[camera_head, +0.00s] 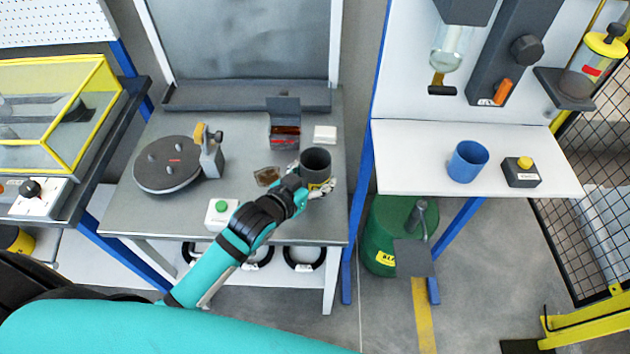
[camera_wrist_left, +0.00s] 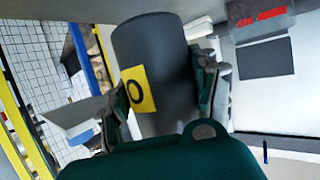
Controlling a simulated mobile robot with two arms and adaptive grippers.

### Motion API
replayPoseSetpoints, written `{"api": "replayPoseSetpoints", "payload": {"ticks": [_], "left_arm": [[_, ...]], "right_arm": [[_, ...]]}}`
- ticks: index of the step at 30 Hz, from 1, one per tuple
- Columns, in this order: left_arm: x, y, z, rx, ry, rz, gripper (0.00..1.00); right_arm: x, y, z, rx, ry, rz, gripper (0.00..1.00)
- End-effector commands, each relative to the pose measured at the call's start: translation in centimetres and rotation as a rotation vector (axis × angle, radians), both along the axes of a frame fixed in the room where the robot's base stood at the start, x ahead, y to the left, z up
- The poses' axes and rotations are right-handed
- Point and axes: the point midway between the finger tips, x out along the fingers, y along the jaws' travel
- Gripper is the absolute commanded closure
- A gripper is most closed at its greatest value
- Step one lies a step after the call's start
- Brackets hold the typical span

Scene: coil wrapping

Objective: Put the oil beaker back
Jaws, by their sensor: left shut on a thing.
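The dark grey beaker (camera_head: 315,160) with a yellow label is at the right side of the grey workbench (camera_head: 140,217). It also shows upright in the left wrist view (camera_wrist_left: 158,55), its label bearing a black round mark. My left gripper (camera_head: 318,187) is shut on this beaker, with one finger on each side of it. In the head view the gripper hides the beaker's lower part, and I cannot tell whether its base touches the bench. My right gripper is not in view.
A round dark turntable (camera_head: 168,165), a green-button box (camera_head: 220,213), a small dark box (camera_head: 283,125) and a white block (camera_head: 325,134) are on the bench. The white shelf (camera_head: 420,160) at right holds a blue cup (camera_head: 467,161) and a yellow-button box (camera_head: 521,172). A green drum (camera_head: 385,235) stands below.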

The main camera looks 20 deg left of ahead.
Motion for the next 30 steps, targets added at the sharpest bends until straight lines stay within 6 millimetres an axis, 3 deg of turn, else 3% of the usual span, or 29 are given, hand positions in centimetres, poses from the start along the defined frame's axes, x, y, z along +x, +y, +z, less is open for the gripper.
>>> {"api": "replayPoseSetpoints", "payload": {"ticks": [9,22,23,27,30], "left_arm": [[0.2,0.0,-3.1,0.0,0.002,-0.001,0.82],[0.2,0.0,-3.9,0.0,-0.001,-0.001,0.82],[0.2,0.0,-3.9,0.001,0.001,-0.001,0.35],[0.2,0.0,-3.9,0.001,0.001,-0.001,0.17],[0.2,0.0,-3.9,0.001,0.001,-0.001,0.14]], "right_arm": [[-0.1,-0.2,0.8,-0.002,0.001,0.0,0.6],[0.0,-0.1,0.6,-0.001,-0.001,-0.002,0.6],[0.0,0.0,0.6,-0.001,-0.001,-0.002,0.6],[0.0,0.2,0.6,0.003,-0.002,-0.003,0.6],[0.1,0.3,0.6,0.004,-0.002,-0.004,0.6]]}}
